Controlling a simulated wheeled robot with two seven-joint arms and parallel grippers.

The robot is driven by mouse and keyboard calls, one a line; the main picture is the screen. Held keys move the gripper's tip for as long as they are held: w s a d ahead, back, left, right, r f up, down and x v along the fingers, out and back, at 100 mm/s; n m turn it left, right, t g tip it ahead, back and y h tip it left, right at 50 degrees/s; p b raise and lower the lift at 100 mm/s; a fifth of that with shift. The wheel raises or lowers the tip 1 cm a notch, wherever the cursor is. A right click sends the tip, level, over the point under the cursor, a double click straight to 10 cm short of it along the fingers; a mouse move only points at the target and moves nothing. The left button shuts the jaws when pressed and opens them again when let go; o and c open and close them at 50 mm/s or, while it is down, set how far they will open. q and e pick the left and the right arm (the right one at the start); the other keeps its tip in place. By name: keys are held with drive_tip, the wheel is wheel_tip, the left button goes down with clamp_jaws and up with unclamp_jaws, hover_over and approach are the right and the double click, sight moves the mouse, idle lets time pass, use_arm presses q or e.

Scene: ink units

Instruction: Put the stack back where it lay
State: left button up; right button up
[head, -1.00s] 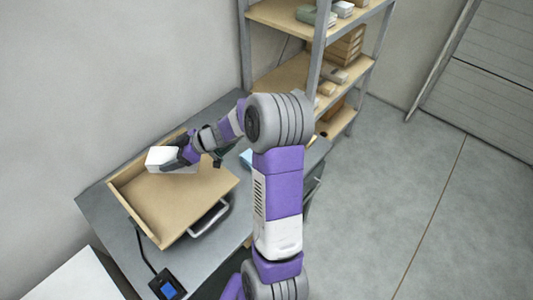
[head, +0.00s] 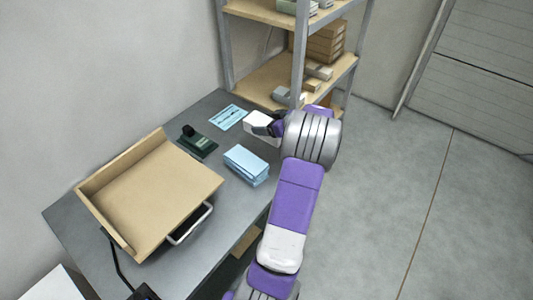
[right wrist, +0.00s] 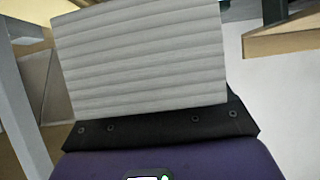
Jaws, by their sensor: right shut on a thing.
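My right gripper (head: 268,129) is shut on a white stack (head: 259,122) near the far right end of the grey table, by the shelf. In the right wrist view the stack (right wrist: 140,60) fills the upper middle and shows layered pale edges. The gripper partly hides it in the head view, and I cannot tell its height above the table. A wooden drawer-like tray (head: 150,194) with a metal handle stands on the left of the table and is empty. My left gripper is not in view.
A light blue stack (head: 246,165), a dark stamp-like device (head: 197,142) and a light blue printed sheet (head: 229,117) lie on the table (head: 222,190) between the tray and my gripper. A shelf unit (head: 262,80) with boxes stands behind. Open floor lies to the right.

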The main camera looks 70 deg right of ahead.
wheel_tip(320, 180, down, 10)
drive_tip(key=b, duration=0.4)
drive_tip(key=shift+r, duration=0.2)
drive_tip(key=shift+f, duration=0.15)
drive_tip(key=o, duration=1.4)
drive_tip(key=shift+s, duration=0.1)
drive_tip(key=shift+s+r, duration=0.2)
drive_tip(key=shift+r, duration=0.05)
drive_tip(key=p+v, duration=0.3)
drive_tip(key=v, duration=0.8)
drive_tip(key=shift+s+a+p, duration=0.2)
drive_tip(key=shift+p, duration=0.15)
